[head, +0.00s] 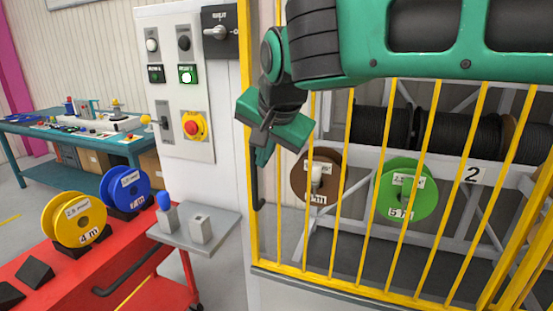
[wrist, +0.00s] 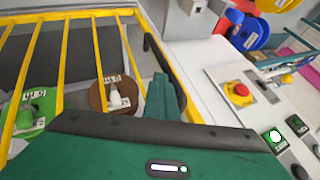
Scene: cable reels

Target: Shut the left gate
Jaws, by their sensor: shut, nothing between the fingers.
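A yellow barred gate (head: 332,190) stands in front of the reel racks, its left upright beside the white control panel. A black handle (head: 257,190) is on that left upright; it also shows in the wrist view (wrist: 156,52). I cannot tell whether the gate is fully shut. My gripper (head: 262,155) is shut and empty, pointing down, close to the upright and just above the handle's lower part. In the wrist view, my gripper (wrist: 163,92) is beside the handle; whether they touch is unclear. My arm hides the gate's top.
The control panel (head: 180,85) has a red emergency button (head: 194,126) and a lit green button (head: 187,75). A grey shelf (head: 212,238) juts out beside the gate. A red bench (head: 55,275) holds yellow and blue reels. Brown (head: 318,176) and green reels (head: 408,188) hang behind the bars.

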